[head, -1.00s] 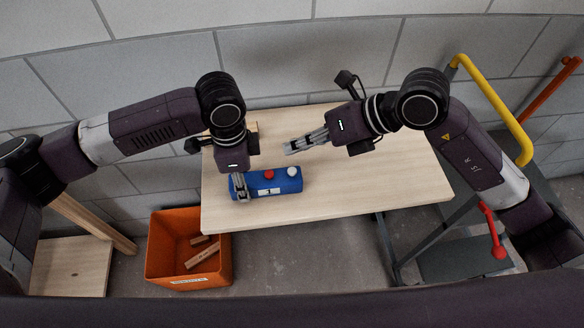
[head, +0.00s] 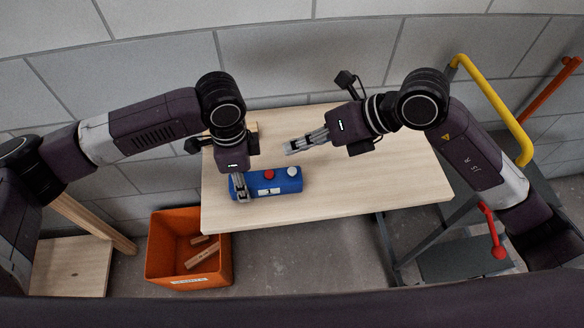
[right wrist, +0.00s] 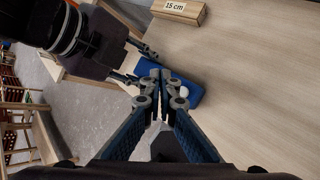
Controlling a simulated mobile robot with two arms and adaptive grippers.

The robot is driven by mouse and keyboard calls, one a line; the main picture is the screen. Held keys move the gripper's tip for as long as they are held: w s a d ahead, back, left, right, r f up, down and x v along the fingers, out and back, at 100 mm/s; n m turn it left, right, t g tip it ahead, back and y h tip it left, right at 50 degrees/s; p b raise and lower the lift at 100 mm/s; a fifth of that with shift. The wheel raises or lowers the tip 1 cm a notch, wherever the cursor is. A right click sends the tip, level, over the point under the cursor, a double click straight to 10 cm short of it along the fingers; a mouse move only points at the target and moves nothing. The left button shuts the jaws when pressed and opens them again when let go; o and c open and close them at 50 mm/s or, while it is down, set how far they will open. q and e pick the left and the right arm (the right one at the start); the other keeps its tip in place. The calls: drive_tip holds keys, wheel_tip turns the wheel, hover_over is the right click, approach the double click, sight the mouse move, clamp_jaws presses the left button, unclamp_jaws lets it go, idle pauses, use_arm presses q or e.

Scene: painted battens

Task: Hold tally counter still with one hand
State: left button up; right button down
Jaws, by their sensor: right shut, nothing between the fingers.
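The tally counter is a blue box (head: 283,186) with a red button, a white button and a small white label on it, lying near the front left of the table. My left gripper (head: 240,187) is at the counter's left end, its fingers on both sides of it, apparently shut on it. My right gripper (head: 289,148) is shut and empty behind the counter, apart from it. In the right wrist view its closed fingertips (right wrist: 160,76) partly cover the blue counter (right wrist: 196,94).
The wooden table (head: 390,175) is clear on the right. A block marked 15 cm (right wrist: 180,10) lies on the table. An orange bin (head: 155,245) with wooden pieces is on the floor at front left. A yellow rail (head: 495,100) stands at the right.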

sight(295, 171)
idle(0.7)
wheel_tip(295, 171, up, 4)
drive_tip(key=shift+f, duration=0.1)
drive_tip(key=shift+f, duration=4.45)
drive_tip(key=shift+f, duration=0.4)
